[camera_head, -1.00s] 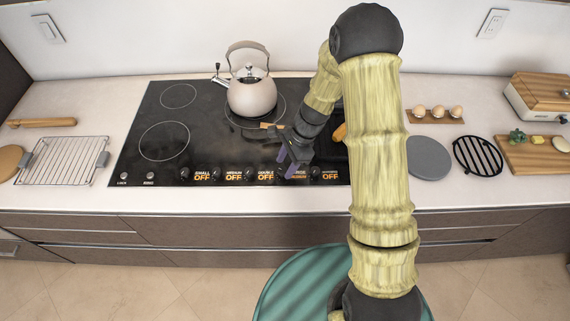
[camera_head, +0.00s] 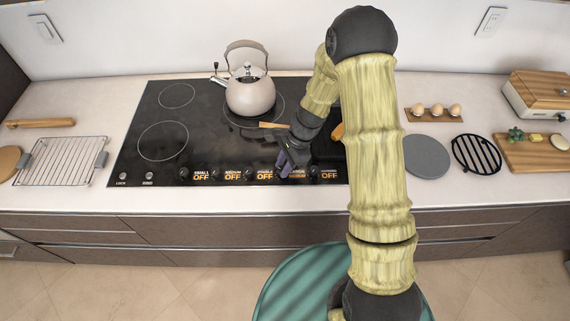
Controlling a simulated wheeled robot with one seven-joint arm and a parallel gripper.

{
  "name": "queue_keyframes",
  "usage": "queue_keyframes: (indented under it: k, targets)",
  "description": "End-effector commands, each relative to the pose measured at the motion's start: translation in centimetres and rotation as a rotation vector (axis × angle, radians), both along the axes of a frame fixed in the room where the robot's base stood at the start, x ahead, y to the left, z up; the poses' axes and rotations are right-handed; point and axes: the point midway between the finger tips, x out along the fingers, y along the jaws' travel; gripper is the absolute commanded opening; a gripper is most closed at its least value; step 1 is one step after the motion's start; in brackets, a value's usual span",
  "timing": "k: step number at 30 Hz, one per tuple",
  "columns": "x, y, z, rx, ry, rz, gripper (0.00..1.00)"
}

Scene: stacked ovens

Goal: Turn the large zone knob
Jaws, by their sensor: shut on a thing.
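The black cooktop (camera_head: 215,150) has a row of small dark knobs along its front edge, each with a lit label to its right. Labels reading small, medium and double show "OFF". My gripper (camera_head: 283,168) reaches down to the front edge, shut on the fourth knob from the left of that row, just right of the double label. Its fingers hide that knob. The label beside it (camera_head: 297,174) is partly covered and too small to read surely. The rightmost label (camera_head: 329,174) shows "OFF".
A kettle (camera_head: 250,97) stands on a rear burner, with a wooden-handled item (camera_head: 272,125) in front of it. A wire rack (camera_head: 60,160) lies left of the cooktop. A grey round plate (camera_head: 427,157) and black trivet (camera_head: 477,154) lie right.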

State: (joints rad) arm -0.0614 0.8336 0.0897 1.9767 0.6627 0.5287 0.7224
Motion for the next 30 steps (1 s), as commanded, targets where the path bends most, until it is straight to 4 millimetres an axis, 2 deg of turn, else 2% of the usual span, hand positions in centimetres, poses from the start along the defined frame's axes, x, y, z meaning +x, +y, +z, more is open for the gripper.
queue_keyframes:
  k: [20,30]
  targets:
    - [0.27,-0.48,0.11,-0.001,-0.003,0.023,0.03]
    - [0.5,-0.41,0.19,-0.004,-0.007,0.158,0.03]
